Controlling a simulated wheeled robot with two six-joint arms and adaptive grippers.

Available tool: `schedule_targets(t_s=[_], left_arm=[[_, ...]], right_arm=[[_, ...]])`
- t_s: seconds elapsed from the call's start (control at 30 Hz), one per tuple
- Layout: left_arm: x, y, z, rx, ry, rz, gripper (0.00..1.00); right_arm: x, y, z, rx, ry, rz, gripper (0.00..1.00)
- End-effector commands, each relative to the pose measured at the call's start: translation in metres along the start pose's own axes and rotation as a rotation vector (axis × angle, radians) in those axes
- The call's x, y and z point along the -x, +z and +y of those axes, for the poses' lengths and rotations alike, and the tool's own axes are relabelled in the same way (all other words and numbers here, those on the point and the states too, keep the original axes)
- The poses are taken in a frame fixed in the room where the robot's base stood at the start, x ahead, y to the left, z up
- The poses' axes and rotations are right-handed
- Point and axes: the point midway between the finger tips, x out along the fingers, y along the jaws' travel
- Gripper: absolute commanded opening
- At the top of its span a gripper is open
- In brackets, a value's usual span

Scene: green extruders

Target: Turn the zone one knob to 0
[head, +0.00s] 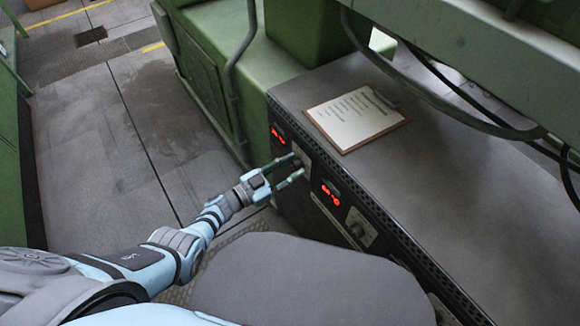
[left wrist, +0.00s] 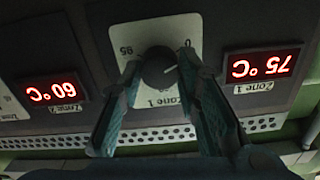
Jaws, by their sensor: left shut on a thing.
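The zone one knob (left wrist: 158,68) is a dark round knob on a pale plate, seen upside down in the left wrist view. The plate carries the marks "0" and "95" and the label "Zone 1". A pale pointer line shows on the knob, toward its right side in that picture. My left gripper (left wrist: 158,82) has one finger on each side of the knob and is shut on it. In the head view the left gripper (head: 297,167) reaches the panel front and largely hides the knob. The zone 1 display (left wrist: 262,66) reads 75 °C. My right gripper is not in view.
The zone 2 display (left wrist: 51,91) reads 60 °C. Another knob (head: 357,230) sits farther along the panel. A clipboard (head: 355,117) lies on the grey cabinet top (head: 450,160). A curved pipe (head: 430,98) and black cables hang above it. Open floor (head: 90,130) lies at left.

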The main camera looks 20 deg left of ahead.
Motion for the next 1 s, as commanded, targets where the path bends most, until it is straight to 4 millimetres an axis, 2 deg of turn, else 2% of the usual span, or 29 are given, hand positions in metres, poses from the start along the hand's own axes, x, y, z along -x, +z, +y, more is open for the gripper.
schedule_targets(t_s=[0.3,0.83,0.87,0.97,1.0], left_arm=[[0.0006,0.0012,0.0011,0.127,0.002,-0.003,0.02],[0.0004,0.0009,0.0008,0.150,0.001,-0.001,0.02],[0.0004,0.0009,0.0007,0.150,0.001,-0.001,0.35],[0.0003,0.0007,0.0005,0.150,0.001,-0.001,0.50],[0.0002,0.0006,0.0004,0.150,0.001,-0.001,0.50]], right_arm=[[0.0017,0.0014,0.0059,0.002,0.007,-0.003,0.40],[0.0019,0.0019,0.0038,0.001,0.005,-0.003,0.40],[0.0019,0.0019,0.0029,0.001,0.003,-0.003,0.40],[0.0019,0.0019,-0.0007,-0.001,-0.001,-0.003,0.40],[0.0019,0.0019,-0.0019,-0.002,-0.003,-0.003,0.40]])
